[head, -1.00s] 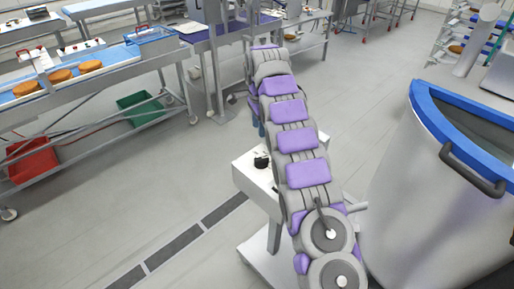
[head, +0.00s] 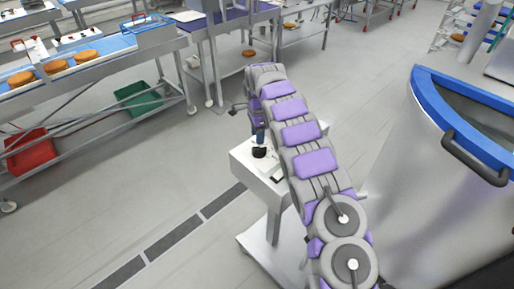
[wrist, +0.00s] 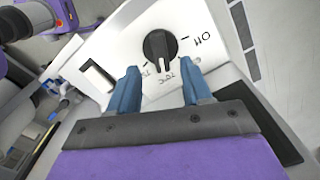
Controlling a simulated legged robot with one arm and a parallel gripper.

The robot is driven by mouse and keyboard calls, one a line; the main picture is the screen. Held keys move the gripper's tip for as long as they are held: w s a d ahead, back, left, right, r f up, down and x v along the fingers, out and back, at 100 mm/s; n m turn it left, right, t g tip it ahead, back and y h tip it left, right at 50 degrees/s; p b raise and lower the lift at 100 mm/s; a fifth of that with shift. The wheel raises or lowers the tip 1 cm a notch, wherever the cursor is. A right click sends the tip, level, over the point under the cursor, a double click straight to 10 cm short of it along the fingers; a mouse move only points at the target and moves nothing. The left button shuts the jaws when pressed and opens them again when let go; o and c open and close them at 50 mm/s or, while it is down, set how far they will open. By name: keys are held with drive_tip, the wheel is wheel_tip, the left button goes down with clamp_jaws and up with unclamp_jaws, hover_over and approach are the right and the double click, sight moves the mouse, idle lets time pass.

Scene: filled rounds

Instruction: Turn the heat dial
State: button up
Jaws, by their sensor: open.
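The heat dial is a round black knob (wrist: 160,48) with a raised grip bar, on a white control panel (wrist: 205,22). "Off" and other handwritten-style marks surround it. In the wrist view my gripper (wrist: 160,82) is open, its two blue fingers pointing at the panel on either side of the dial's lower end. No contact with the dial is visible. In the head view the dial (head: 259,152) sits on top of a white pedestal box (head: 243,160), and my gripper (head: 257,135) is just above it, partly hidden by my arm.
A large steel vat (head: 430,190) with a blue rim stands to the right. A conveyor table (head: 100,70) with round brown cakes is at the left. Floor between conveyor and pedestal is clear.

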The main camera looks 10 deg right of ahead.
sight(257, 148)
drive_tip(key=f, duration=0.5)
drive_tip(key=shift+a+f, duration=0.2)
drive_tip(key=shift+f, duration=0.15)
drive_tip(key=shift+a+f, duration=0.2)
drive_tip(key=shift+f, duration=0.45)
drive_tip(key=shift+d, duration=0.2)
drive_tip(key=shift+c, duration=0.2)
drive_tip(key=shift+c, duration=0.7)
clamp_jaws()
